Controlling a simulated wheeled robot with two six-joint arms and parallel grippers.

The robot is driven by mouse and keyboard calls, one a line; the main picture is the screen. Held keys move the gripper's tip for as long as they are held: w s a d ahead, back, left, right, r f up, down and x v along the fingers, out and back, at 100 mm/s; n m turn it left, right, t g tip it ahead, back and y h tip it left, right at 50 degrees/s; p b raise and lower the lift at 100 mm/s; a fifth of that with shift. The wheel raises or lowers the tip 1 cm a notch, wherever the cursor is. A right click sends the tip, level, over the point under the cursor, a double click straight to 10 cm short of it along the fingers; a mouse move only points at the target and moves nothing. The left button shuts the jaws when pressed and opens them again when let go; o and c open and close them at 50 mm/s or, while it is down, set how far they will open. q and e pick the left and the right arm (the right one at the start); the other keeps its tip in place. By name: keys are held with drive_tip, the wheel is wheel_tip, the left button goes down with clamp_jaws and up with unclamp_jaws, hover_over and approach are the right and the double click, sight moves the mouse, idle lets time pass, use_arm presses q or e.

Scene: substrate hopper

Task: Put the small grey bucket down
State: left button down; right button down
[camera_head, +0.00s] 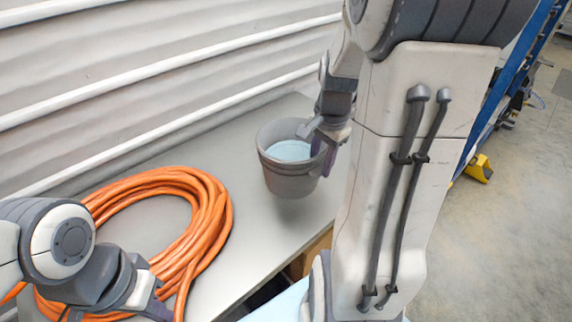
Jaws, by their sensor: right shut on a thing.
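The small grey bucket (287,178) is upright over the far part of the grey table, with something pale blue inside it. My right gripper (322,142) is shut on the right side of its rim. A soft shadow shows below the bucket, and I cannot tell for sure whether its base touches the table or hangs just above it. My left gripper (120,308) is at the bottom left, beside the orange coil and away from the bucket. Its fingertips are partly cut off by the picture's edge, so its opening is unclear.
A thick coil of orange hose (205,215) takes up the left part of the table (255,240). A ribbed pale wall (130,90) runs along the back. Bare tabletop lies between the coil and the bucket. A blue rack and a yellow object (480,168) are off to the right.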

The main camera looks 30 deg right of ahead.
sight(275, 183)
drive_tip(key=w+a+f+p, duration=0.1)
drive_tip(key=w+a+f, duration=0.1)
drive_tip(key=w, duration=0.1)
drive_tip(key=w+a+f+p, duration=0.1)
drive_tip(key=w+a+f, duration=0.1)
drive_tip(key=w, duration=0.1)
drive_tip(key=w+a+f+p, duration=0.1)
drive_tip(key=w+a+f, duration=0.1)
drive_tip(key=w+a, duration=0.1)
drive_tip(key=shift+w+f, duration=0.2)
drive_tip(key=shift+f, duration=0.1)
drive_tip(key=shift+f+p, duration=0.55)
drive_tip(key=shift+f, duration=1.65)
drive_tip(key=c, duration=0.5)
unclamp_jaws()
drive_tip(key=shift+s, duration=0.15)
